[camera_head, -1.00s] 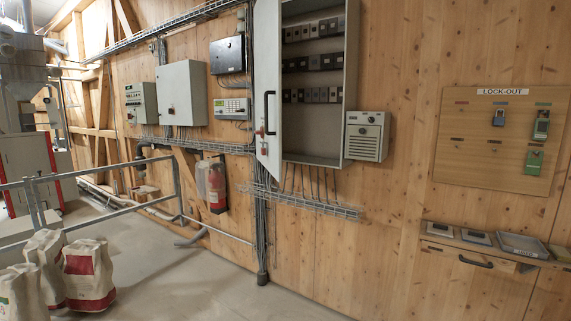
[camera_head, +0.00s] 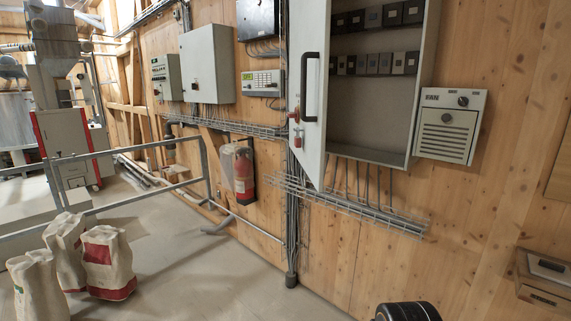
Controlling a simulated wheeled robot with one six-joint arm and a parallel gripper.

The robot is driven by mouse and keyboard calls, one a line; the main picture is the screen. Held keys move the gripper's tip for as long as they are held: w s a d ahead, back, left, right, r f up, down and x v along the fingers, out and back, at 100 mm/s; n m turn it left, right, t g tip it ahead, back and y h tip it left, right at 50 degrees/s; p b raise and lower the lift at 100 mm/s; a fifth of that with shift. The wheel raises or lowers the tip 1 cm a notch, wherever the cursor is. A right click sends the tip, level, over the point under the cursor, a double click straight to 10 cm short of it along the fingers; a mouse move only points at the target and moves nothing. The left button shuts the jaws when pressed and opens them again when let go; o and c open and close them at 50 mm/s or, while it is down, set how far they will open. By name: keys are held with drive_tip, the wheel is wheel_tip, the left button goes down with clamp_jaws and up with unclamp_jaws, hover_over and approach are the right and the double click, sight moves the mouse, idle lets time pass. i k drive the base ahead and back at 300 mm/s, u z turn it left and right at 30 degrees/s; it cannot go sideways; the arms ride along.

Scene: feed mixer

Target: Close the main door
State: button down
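The tall grey cabinet (camera_head: 375,118) on the wooden wall stands open. Its white door (camera_head: 313,155) is hinged on the left and swung outward, so it shows at a steep angle. A long black bar handle (camera_head: 309,88) is on the door. Red parts (camera_head: 296,136) show low on the door near its left edge; I cannot tell exactly what they are. Rows of dark breakers or switches (camera_head: 375,64) sit inside, above a bare grey back panel. My gripper is not in view.
A wire cable tray (camera_head: 350,209) juts out below the cabinet. A FAN box (camera_head: 450,125) is at its right. A fire extinguisher (camera_head: 243,175), a metal railing (camera_head: 130,158) and filled sacks (camera_head: 106,262) are to the left. The grey floor (camera_head: 220,272) in front is clear.

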sight(309, 20)
drive_tip(key=u, duration=0.75)
drive_tip(key=i, duration=1.2)
drive_tip(key=u, duration=0.85)
